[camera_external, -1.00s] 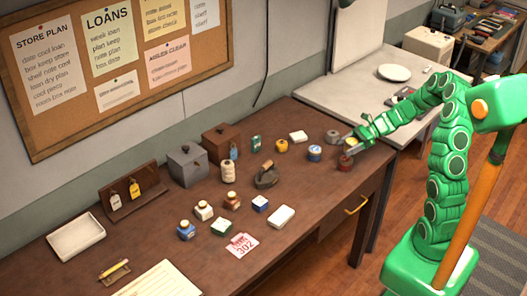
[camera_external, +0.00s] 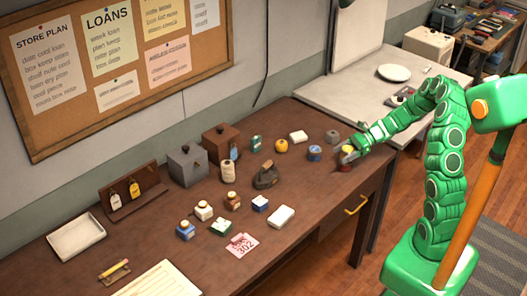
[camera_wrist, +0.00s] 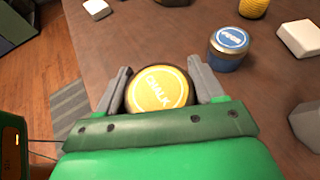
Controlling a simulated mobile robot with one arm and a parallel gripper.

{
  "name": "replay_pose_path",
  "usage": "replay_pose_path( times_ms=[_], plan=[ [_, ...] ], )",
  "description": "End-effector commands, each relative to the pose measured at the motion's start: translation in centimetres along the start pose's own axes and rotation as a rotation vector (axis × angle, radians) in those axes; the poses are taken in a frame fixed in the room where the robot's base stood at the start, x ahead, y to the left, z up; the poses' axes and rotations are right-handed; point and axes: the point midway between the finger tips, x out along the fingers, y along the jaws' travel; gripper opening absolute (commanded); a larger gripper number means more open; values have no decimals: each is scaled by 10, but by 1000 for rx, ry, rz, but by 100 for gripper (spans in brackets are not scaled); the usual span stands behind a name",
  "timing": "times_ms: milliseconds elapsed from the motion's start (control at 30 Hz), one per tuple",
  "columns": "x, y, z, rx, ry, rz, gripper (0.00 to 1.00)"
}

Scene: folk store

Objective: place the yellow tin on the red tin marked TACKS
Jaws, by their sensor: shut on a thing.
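The yellow tin (camera_external: 348,150), its lid lettered CHALK in the wrist view (camera_wrist: 158,90), is between the fingers of my gripper (camera_wrist: 160,88). My gripper is shut on it. In the external view the yellow tin is upright directly over the red tin (camera_external: 344,167), near the right end of the brown table.
A blue-lidded tin (camera_external: 314,153) stands just left of the tins; it also shows in the wrist view (camera_wrist: 229,48). A grey object (camera_external: 332,137) is close behind. A yellow pot (camera_external: 281,145) and a white block (camera_external: 298,137) stand further left. The table's front edge is near.

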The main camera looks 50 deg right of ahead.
Motion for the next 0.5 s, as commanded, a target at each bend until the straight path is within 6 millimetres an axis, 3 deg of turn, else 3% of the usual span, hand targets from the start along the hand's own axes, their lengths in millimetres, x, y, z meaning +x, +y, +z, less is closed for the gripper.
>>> replay_pose_path(
  times_ms=[133, 167, 300, 500],
  plan=[
    [1, 0, -2, 0, 0, 0, 34],
    [1, 0, -3, 0, 0, 0, 69],
    [1, 0, -2, 0, 0, 0, 90],
    [1, 0, -2, 0, 0, 0, 93]
  ],
)
